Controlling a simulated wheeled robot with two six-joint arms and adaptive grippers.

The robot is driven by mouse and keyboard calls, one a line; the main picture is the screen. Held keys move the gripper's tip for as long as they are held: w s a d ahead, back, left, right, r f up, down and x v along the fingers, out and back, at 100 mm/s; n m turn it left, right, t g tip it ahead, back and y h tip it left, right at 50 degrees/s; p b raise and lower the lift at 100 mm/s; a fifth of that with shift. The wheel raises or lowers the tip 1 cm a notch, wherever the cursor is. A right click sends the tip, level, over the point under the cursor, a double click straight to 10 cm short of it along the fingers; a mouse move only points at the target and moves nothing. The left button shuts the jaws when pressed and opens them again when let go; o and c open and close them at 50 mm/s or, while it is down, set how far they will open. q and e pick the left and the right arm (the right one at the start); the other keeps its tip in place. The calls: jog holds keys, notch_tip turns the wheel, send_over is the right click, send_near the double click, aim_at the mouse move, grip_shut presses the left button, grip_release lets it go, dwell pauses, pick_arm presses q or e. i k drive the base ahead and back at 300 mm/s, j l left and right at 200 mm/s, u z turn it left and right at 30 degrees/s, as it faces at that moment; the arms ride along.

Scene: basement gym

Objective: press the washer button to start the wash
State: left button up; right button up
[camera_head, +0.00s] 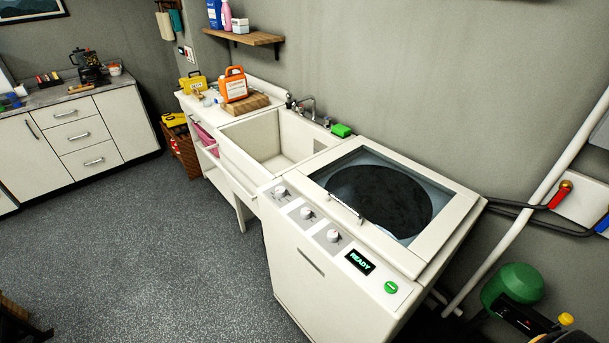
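A white top-loading washer (300,296) stands against the wall, right of centre in the head view. Its glass lid (387,197) is closed, with a dark round drum under it. The front strip of its top carries several white knobs (306,213), a small display (360,262) that reads READY in green, and a round green button (391,287) near the right front corner. Neither of my grippers shows in this view, and nothing covers the button.
A white sink (262,149) with a tap adjoins the washer on the left, with a green sponge (341,130) on its back edge. Pipes with red and blue valves and a green tank (514,284) stand at the right. The speckled floor (170,235) before the washer is clear.

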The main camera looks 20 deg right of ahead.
aim_at(390, 287)
jog(key=z, duration=0.4)
jog(key=l+z, duration=0.15)
jog(key=z, duration=0.3)
jog(key=l+z, duration=0.1)
jog(key=z, duration=0.3)
jog(key=k+l, duration=0.05)
